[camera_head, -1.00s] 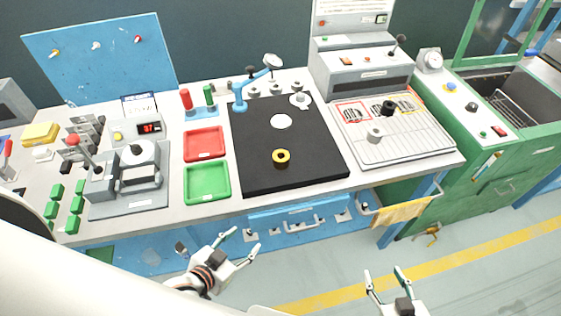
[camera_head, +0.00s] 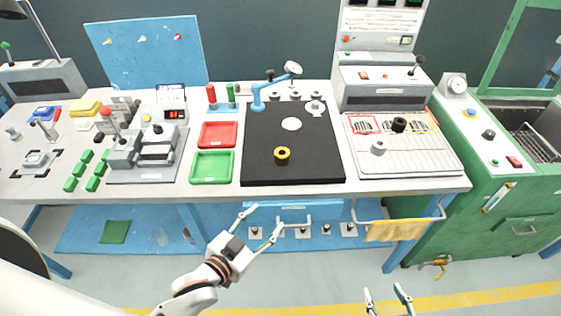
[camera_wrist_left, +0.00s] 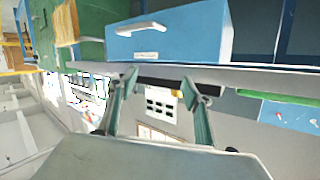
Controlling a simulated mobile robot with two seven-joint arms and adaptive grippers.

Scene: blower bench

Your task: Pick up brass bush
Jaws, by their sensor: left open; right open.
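The brass bush (camera_head: 282,161) is a short yellow ring with a dark hole. It stands on the black mat (camera_head: 260,178), near the mat's front edge, in the head view. My left gripper (camera_head: 267,219) is open and empty in front of the bench, below the bench edge and apart from the bush. My right gripper (camera_head: 383,289) is open and empty, low at the bottom edge of the head view, away from the bench.
A green tray (camera_head: 212,178) and a red tray (camera_head: 217,146) lie left of the mat. A blue dial-gauge stand (camera_head: 258,101) is behind. A grey ring (camera_head: 378,148) and a black ring (camera_head: 399,125) sit on the right tray. A blue drawer (camera_wrist_left: 170,36) is under the bench.

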